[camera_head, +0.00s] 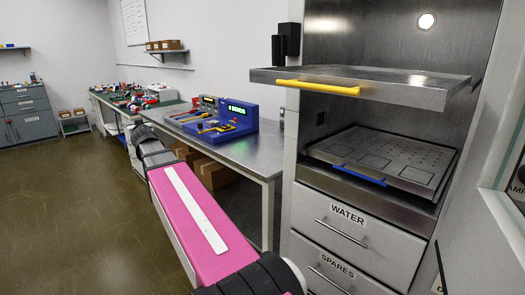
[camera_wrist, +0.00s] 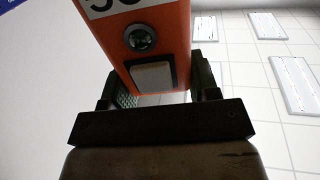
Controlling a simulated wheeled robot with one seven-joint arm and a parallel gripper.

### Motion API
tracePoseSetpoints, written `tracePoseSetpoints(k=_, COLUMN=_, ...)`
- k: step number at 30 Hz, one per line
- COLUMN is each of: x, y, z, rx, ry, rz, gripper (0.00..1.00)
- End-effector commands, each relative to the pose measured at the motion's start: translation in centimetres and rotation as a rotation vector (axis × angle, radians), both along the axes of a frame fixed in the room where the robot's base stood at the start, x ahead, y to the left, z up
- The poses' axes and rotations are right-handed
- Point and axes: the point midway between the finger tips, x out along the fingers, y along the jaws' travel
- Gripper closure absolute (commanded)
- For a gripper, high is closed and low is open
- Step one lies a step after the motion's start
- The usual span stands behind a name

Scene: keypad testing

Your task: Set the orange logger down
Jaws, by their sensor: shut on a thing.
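The orange logger (camera_wrist: 174,42) fills the top middle of the wrist view. It has a white label with black print, a round dark lens or knob, and a pale square panel in a black frame near its lower end. My gripper (camera_wrist: 160,84) is shut on the logger, with a dark finger on each side of it. The logger's far end is cut off by the frame edge. In the head view my arm reaches forward beside the bench, and I cannot make out the logger or the gripper there.
A steel bench (camera_head: 252,155) carries a blue keypad station (camera_head: 238,118) with a green display. To the right, a cabinet has an upper shelf with a yellow handle (camera_head: 318,88) and a lower perforated tray (camera_head: 385,160). WATER (camera_head: 345,217) and SPARES (camera_head: 335,265) drawers are shut. The floor at left is clear.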

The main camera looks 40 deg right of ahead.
Motion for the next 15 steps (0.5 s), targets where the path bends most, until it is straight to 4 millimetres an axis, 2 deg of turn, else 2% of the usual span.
tracePoseSetpoints(k=11, x=-0.2, y=-6.3, z=-1.3, rx=-0.002, ry=0.000, rz=-0.168, gripper=0.84)
tracePoseSetpoints(k=15, x=-0.7, y=-9.7, z=-1.7, rx=0.000, ry=0.000, rz=-0.272, gripper=0.84)
